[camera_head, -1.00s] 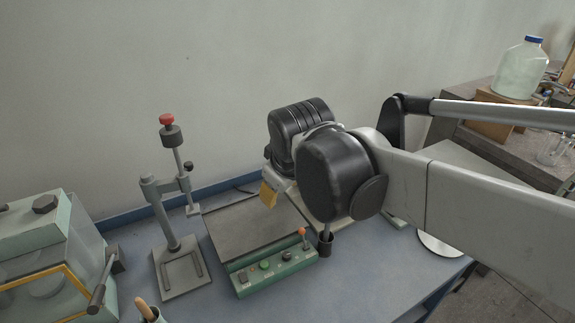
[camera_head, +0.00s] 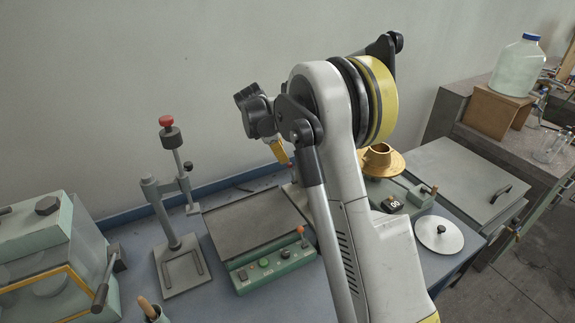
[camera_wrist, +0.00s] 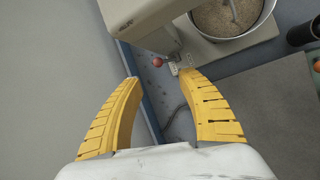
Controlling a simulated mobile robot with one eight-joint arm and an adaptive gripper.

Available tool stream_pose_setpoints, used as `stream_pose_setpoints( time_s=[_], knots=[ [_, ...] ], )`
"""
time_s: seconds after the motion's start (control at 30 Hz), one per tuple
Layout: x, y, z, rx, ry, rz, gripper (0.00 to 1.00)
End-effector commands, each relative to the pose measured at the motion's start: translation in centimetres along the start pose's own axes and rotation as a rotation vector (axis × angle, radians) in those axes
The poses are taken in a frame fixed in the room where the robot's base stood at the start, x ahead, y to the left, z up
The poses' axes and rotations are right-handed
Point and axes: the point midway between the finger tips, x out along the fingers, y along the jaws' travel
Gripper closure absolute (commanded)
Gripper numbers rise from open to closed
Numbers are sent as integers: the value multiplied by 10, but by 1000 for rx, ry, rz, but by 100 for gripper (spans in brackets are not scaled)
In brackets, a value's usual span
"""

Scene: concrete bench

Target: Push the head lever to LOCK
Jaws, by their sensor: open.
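The head lever shows in the wrist view as a short lever with a red ball knob (camera_wrist: 158,62), at the lower side of a pale mixer (camera_wrist: 150,22). A small pale plate (camera_wrist: 183,67) with marks lies beside it, too small to read. My gripper (camera_wrist: 158,77) is open and empty. Its two yellow fingers reach toward the lever, and the knob appears between and just beyond the tips; I see no contact.
A bowl of grain (camera_wrist: 226,14) sits at the mixer. A green control box (camera_head: 275,265) with a flat dark plate stands in front. A stand with a red knob (camera_head: 167,121) is to the left.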

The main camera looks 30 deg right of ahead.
Motion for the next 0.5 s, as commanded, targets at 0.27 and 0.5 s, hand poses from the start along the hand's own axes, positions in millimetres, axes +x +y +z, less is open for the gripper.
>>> stream_pose_setpoints(
  time_s=[0.27,0.5],
  knots=[
    [37,0,-1,-12,-5,-3,54],
    [85,0,-1,-12,-4,-2,54]
  ],
)
